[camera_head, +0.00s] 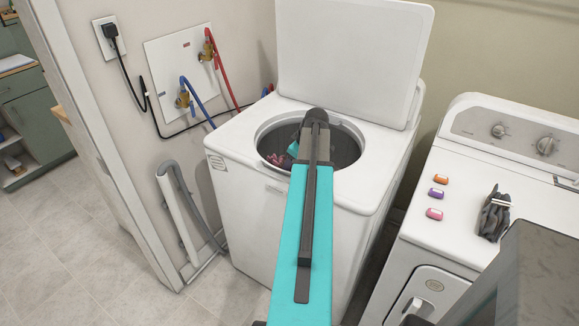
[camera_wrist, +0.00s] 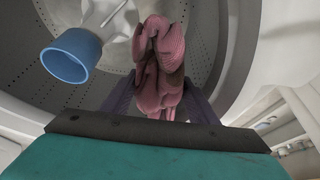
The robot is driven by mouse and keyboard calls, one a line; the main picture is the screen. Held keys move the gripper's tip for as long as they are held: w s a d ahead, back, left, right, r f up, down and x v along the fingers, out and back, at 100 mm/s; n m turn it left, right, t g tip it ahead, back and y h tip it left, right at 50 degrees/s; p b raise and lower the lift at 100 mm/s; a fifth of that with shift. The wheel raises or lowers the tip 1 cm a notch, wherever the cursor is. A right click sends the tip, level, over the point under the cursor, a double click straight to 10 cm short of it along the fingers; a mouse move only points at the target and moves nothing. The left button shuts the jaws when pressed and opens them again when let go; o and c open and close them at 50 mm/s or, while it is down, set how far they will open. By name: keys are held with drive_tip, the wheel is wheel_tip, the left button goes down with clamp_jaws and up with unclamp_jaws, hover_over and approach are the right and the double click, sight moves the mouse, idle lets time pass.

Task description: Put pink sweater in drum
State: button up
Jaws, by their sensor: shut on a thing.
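The pink sweater (camera_wrist: 160,75) hangs bunched between the jaws of my gripper (camera_wrist: 160,108) in the wrist view. My gripper is shut on it. The drum (camera_wrist: 95,85) shows behind and around the sweater, with a perforated grey wall. In the head view, my arm reaches over the open top of the white washer (camera_head: 250,215), into the drum opening (camera_head: 345,150). A small pink part of the sweater (camera_head: 277,161) shows at the left inside the opening. My arm hides most of my gripper there.
The washer lid (camera_head: 350,50) stands open at the back. A blue cup-like piece (camera_wrist: 72,55) is beside the sweater inside the drum. At right, a white dryer (camera_head: 420,235) carries small coloured packets (camera_head: 438,194) and a dark grey cloth bundle (camera_head: 494,214).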

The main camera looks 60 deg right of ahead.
drive_tip(key=o, duration=1.3)
drive_tip(key=shift+o, duration=0.5)
wheel_tip(320, 180, up, 12)
drive_tip(key=p, duration=0.6)
drive_tip(key=shift+r+p, duration=0.15)
drive_tip(key=shift+p, duration=0.15)
